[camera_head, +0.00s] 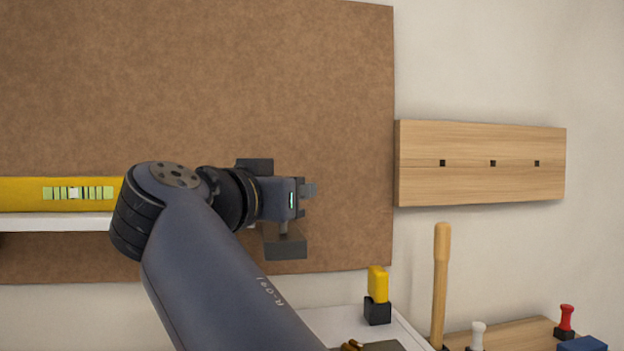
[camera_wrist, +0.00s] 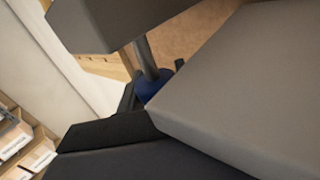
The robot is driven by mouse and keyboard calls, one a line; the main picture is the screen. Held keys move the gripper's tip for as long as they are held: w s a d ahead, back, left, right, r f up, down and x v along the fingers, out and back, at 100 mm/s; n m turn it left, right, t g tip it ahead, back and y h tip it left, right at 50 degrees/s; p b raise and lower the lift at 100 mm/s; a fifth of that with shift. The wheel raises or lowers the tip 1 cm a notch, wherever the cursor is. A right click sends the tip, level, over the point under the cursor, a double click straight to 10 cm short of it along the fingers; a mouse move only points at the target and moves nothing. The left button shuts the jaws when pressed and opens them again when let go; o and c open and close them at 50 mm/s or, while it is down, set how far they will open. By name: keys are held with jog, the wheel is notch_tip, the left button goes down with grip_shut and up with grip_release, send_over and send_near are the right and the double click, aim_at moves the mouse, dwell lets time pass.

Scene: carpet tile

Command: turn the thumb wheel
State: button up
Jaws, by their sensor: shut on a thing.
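My gripper (camera_head: 297,215) is in front of the brown board in the head view, its dark grey jaws pointing away from me. In the wrist view the two large grey jaws of my gripper (camera_wrist: 150,75) fill much of the picture. In the gap between them are a grey metal rod (camera_wrist: 147,60) and a dark blue round part (camera_wrist: 155,86), which looks like the thumb wheel. My gripper is shut on it. The jaws hide most of the blue part. In the head view my arm and gripper hide it entirely.
A yellow level (camera_head: 30,195) lies on a white shelf (camera_head: 55,222) at left. A wooden rail (camera_head: 480,190) is at right. A wooden handle (camera_head: 440,285) and a yellow-topped piece (camera_head: 377,285) stand low right.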

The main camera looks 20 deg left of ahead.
jog(key=shift+f+m+h, duration=0.15)
jog(key=shift+m+h, duration=0.15)
jog(key=shift+h, duration=0.5)
jog(key=shift+f, duration=0.1)
jog(key=shift+w+f, duration=0.1)
dwell(0.4)
jog(key=o, duration=0.9)
jog(key=shift+w, duration=0.15)
jog(key=shift+o, duration=0.4)
jog(key=shift+s+a+r+p, duration=0.1)
jog(key=shift+s+r+p, duration=0.2)
jog(key=shift+s, duration=0.25)
jog(key=p+v, duration=0.1)
jog(key=v, duration=0.9)
